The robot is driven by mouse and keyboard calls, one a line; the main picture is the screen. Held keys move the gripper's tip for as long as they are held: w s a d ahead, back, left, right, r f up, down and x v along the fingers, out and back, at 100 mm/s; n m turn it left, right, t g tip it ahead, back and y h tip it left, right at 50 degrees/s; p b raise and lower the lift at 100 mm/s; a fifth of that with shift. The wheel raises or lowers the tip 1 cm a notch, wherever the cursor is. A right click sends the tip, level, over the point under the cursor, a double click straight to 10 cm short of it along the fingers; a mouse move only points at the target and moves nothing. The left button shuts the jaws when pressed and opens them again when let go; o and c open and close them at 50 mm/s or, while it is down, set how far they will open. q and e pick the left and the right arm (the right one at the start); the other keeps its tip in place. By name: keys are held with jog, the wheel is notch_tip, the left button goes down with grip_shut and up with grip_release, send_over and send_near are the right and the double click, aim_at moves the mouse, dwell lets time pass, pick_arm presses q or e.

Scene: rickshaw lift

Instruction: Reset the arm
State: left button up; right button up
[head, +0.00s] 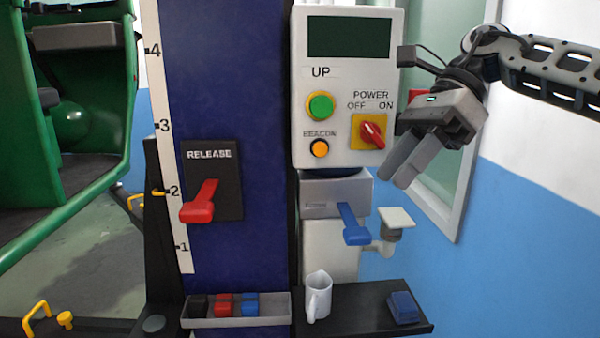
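My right gripper (402,165) comes in from the upper right, its two grey fingers pointing down and left. The fingers look close together, with a narrow gap, and hold nothing that I can see. It is in front of the wall, just right of the control box (345,150). The red power knob (373,135) on its yellow plate is left of the fingers and points between OFF and ON, nearer ON. My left gripper is outside the view.
The control box has a green UP button (320,106) and an orange beacon button (319,149). A red release lever (201,202) is on the blue column (240,265). Below are a blue lever (352,225), a white mug (318,296), a blue block (403,307) and a grey tray (235,321).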

jog(key=s+a+f+m+t+y, duration=0.2)
jog(key=a+f+m+t+y, duration=0.1)
jog(key=a+f+m+y, duration=0.6)
jog(key=s+a+f+m+t+y, duration=0.25)
jog(key=a+f+m+y, duration=0.45)
jog(key=a+m, duration=0.45)
jog(key=d+f+m+t+h, duration=0.6)
jog(key=f+m+h, duration=0.2)
jog(key=f+m, duration=0.3)
jog(key=d+f+m+t+h, duration=0.65)
jog(key=f+m, duration=0.25)
jog(key=m, duration=0.4)
jog(key=s+d+f+m+g+h, duration=0.5)
jog(key=s+d+f+m, duration=0.3)
jog(key=s+f, duration=0.6)
jog(key=shift+s+d+f+h, duration=0.2)
jog(key=shift+s+d+h, duration=0.2)
jog(key=shift+d+h, duration=0.65)
jog(key=shift+d, duration=0.15)
